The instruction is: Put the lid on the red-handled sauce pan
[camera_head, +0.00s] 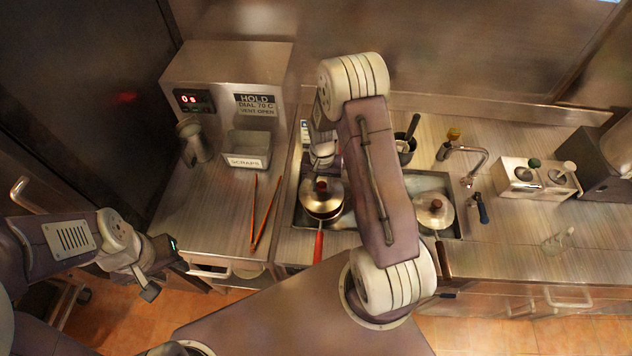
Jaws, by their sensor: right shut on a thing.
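The red-handled sauce pan (319,247) stands at the left of the recessed counter area, its handle pointing toward me. A steel lid (311,196) with a dark red knob is over its mouth, with the pan's dark red rim showing below. I cannot tell whether the lid is fully seated. My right gripper (322,168) is shut on the lid at its knob, partly hidden by my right arm. My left gripper (165,277) is open and empty, low at the left, away from the pans.
A second lidded pan (434,211) with a brown handle stands right of my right arm.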

